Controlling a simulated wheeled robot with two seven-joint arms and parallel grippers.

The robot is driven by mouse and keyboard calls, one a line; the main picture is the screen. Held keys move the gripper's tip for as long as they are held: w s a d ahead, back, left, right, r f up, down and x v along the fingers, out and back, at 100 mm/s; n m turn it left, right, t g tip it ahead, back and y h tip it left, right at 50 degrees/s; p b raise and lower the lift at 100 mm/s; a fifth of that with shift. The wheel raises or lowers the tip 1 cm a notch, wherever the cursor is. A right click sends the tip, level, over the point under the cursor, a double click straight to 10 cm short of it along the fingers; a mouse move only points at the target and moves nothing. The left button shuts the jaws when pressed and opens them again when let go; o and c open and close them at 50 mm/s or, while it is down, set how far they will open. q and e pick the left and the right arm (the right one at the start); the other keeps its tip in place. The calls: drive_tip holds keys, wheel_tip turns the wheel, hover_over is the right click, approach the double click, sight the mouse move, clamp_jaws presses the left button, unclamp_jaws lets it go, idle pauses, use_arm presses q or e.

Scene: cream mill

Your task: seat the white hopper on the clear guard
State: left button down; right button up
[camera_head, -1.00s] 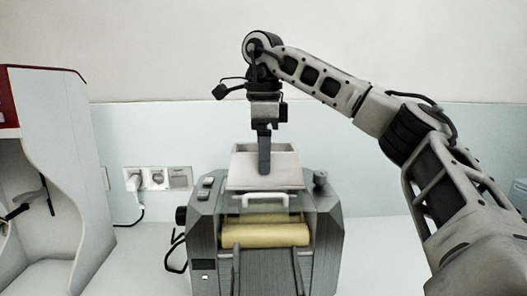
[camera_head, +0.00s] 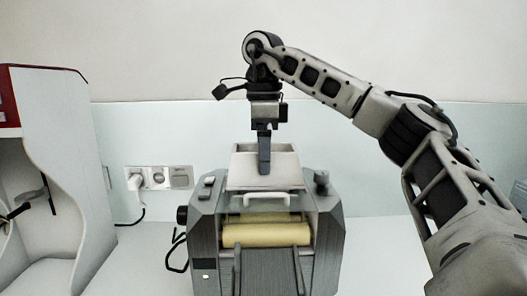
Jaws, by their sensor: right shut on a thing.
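The white hopper (camera_head: 285,177) sits upright at the top of the grey mill (camera_head: 325,235), above its yellow rollers (camera_head: 266,234). My right gripper (camera_head: 264,168) points straight down and is shut on the hopper's front wall, with one dark finger in front of it. The clear guard (camera_head: 267,203), with a white handle (camera_head: 266,197), is just below the hopper. I cannot tell whether the hopper's underside touches the guard. My left gripper is not in view.
A white cabinet with a red top (camera_head: 45,180) stands at the left. A wall socket strip (camera_head: 158,178) with a plug and a dark cable are between it and the mill. The white counter right of the mill (camera_head: 378,250) is clear, under my right arm.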

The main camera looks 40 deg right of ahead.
drive_tip(key=shift+f, duration=0.7)
idle(1.4)
drive_tip(key=o, duration=1.2)
drive_tip(key=shift+c, duration=0.2)
wheel_tip(320, 180, up, 16)
